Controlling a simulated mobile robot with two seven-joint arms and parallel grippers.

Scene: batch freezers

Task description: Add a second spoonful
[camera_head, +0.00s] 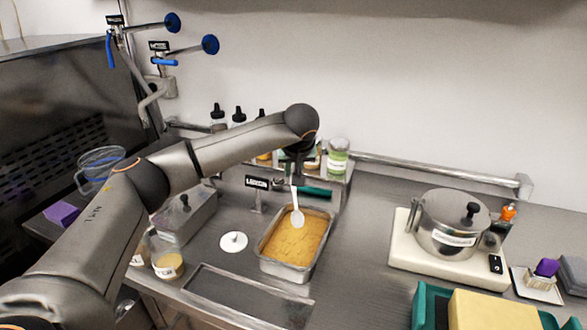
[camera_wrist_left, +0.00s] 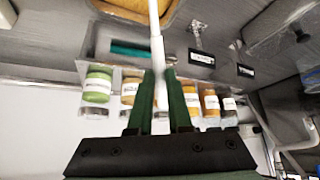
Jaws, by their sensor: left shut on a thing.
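My left gripper (camera_head: 299,172) is shut on a white spoon (camera_head: 296,212); the spoon hangs bowl-down. In the left wrist view, the green fingers (camera_wrist_left: 160,78) clamp the spoon's white handle (camera_wrist_left: 155,32). The spoon's bowl is over the far part of a metal pan (camera_head: 284,271) filled with a golden-yellow mass (camera_head: 288,246). I cannot tell whether the bowl touches the mass or holds anything. A labelled open jar (camera_head: 168,266) with tan contents stands left of the pan. A round white lid (camera_head: 233,242) lies between them. My right gripper is not in view.
Behind the pan is a rack with several jars and bottles (camera_head: 337,158). A metal lidded box (camera_head: 186,216) stands at left. At right, a steel pot (camera_head: 452,222) stands on a cream base (camera_head: 405,252), with a green crate (camera_head: 427,303) in front. The counter between pan and pot is clear.

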